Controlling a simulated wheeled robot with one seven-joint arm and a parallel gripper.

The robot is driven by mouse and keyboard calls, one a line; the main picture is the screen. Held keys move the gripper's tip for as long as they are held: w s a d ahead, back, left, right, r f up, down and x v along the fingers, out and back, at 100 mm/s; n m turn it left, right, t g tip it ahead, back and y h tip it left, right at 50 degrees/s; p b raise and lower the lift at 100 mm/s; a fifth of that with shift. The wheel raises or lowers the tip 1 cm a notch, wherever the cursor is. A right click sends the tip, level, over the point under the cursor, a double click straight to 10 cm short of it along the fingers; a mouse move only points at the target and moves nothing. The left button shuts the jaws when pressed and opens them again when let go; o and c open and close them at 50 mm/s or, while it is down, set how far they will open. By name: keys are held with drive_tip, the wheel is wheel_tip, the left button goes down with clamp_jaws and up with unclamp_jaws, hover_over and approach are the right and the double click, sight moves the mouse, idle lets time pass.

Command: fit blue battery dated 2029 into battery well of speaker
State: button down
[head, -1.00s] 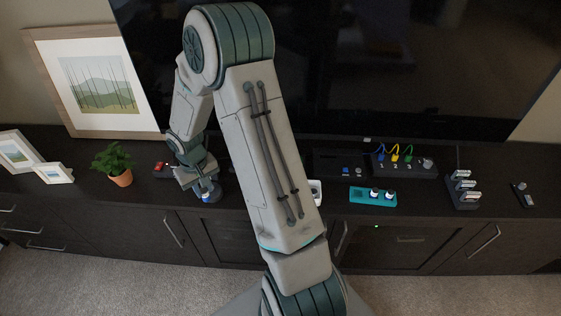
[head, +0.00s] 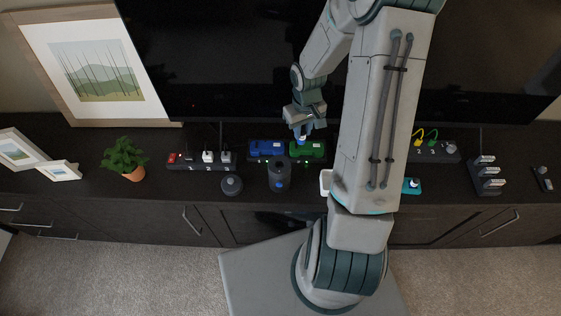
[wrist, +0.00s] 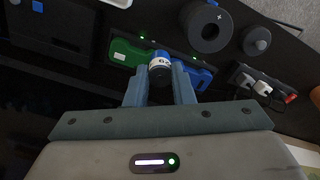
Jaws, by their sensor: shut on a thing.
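My gripper (head: 303,132) is shut on a small cylindrical battery with a blue and white end, and holds it over the charger at the back of the cabinet. In the wrist view the battery (wrist: 160,68) sits between both fingertips; its date cannot be read. The dark round speaker (head: 280,178) stands in front of the charger, apart from my gripper. In the wrist view the speaker (wrist: 207,27) shows an open round well on top with a plus mark beside it. A dark round cap (head: 231,186) lies left of the speaker.
The charger holds a blue unit (head: 266,149) and a green unit (head: 308,150). A power strip (head: 203,160) with plugs stands left of it. A potted plant (head: 125,157) and picture frames are farther left. The television screen rises behind.

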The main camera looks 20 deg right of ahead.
drive_tip(key=s+d+r+p, duration=0.1)
drive_tip(key=s+d+r, duration=0.1)
drive_tip(key=d, duration=0.1)
drive_tip(key=b, duration=0.4)
hover_over(280, 159)
drive_tip(key=s, duration=0.2)
wheel_tip(280, 159, down, 7)
drive_tip(key=shift+a+f+n+b, duration=0.2)
drive_tip(key=shift+f+b, duration=0.6)
drive_tip(key=shift+f, duration=0.1)
drive_tip(key=shift+a+f+n+b, duration=0.15)
drive_tip(key=shift+f+n+b, duration=0.05)
drive_tip(key=shift+f+b, duration=0.65)
drive_tip(key=shift+f, duration=0.15)
drive_tip(key=c, duration=1.2)
unclamp_jaws()
drive_tip(key=shift+c, duration=0.2)
